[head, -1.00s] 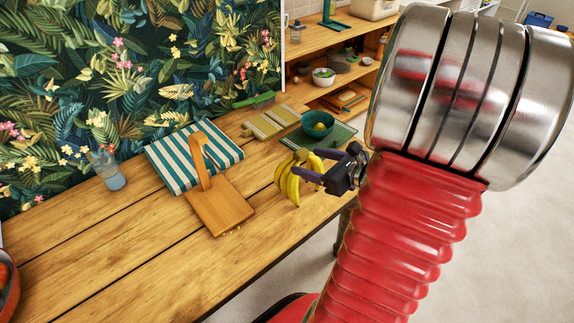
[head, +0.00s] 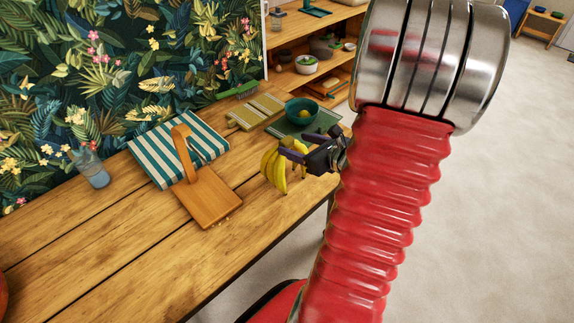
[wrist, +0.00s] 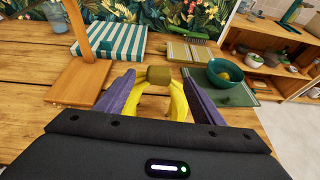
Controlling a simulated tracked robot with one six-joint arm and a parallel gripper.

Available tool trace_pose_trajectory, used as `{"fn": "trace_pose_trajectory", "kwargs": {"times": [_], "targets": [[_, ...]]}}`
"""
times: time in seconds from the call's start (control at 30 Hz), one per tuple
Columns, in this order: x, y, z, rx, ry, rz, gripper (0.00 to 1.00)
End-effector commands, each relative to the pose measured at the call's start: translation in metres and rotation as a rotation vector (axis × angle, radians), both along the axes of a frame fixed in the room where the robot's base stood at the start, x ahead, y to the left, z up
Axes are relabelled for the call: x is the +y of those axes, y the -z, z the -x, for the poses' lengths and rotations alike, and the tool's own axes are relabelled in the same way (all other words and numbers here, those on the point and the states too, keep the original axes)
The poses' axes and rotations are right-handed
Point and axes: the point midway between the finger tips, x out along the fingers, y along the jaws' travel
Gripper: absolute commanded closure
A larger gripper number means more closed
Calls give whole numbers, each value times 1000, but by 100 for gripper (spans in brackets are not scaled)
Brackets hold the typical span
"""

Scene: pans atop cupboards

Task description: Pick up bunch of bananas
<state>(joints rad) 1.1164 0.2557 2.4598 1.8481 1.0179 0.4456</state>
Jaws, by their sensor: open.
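The bunch of bananas (head: 273,170) is yellow and stands on the wooden table near its right edge, stem end up. In the wrist view the bananas (wrist: 150,108) show between the two purple fingers, with the brownish stem on top. My gripper (head: 292,153) is open and comes at the bunch from the right, with a finger on each side of the upper part. I cannot tell whether the fingers touch the bananas. The lower part of the bunch is hidden by my gripper body in the wrist view.
A teal bowl (head: 302,112) with a yellow fruit stands on a green mat behind.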

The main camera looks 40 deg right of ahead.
Motion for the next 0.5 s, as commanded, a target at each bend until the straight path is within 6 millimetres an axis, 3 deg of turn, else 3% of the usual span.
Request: {"fn": "trace_pose_trajectory", "kwargs": {"times": [0.23, 0.5], "targets": [[0, 13, -30, 1, -3, 0, 38], [0, 16, -38, 1, 0, 1, 38]]}}
